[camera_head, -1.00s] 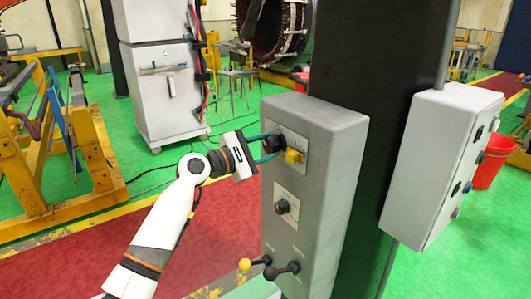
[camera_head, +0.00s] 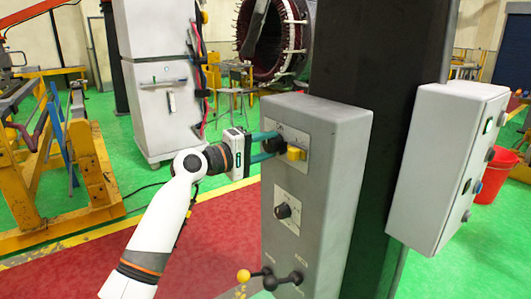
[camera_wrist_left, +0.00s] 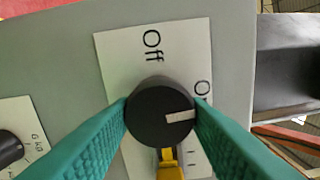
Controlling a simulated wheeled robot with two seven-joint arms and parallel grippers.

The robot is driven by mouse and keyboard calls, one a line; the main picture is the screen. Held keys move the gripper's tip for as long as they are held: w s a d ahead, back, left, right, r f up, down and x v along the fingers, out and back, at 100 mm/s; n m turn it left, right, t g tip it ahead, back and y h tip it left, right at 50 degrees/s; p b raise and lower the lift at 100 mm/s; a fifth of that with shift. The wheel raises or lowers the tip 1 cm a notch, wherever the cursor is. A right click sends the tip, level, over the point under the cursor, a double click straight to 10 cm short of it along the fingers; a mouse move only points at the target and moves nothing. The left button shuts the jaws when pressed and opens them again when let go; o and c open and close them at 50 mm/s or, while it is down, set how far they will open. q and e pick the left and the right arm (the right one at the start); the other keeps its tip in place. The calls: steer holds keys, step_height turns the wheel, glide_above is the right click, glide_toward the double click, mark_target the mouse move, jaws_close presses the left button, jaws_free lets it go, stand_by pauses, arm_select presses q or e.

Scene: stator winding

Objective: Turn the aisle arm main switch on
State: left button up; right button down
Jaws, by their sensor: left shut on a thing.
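The main switch is a round black knob (camera_head: 274,144) with a yellow tab (camera_head: 296,153) beside it, on the front of a grey box (camera_head: 330,150). In the left wrist view the knob (camera_wrist_left: 160,115) has a white mark that points right, toward a partly hidden label starting with "O". The "Off" label (camera_wrist_left: 152,45) is above the knob. My left gripper (camera_head: 268,146) is shut on the knob, one teal finger on each side. My right gripper is not in view.
Lower on the box are a second black knob (camera_head: 283,210) and a lever with a yellow ball (camera_head: 243,275). A light grey box (camera_head: 430,165) on the dark column has a lit green lamp (camera_head: 488,125). A red bucket (camera_head: 489,182) stands at right.

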arm_select(q)
steer(key=shift+f+m+b, duration=0.1)
steer(key=shift+m+b, duration=0.25)
steer(key=shift+m, duration=0.35)
steer(key=o, duration=1)
steer(key=shift+c, duration=0.2)
steer(key=shift+a, duration=0.1)
steer(key=b+v, duration=0.2)
steer(key=v, duration=1)
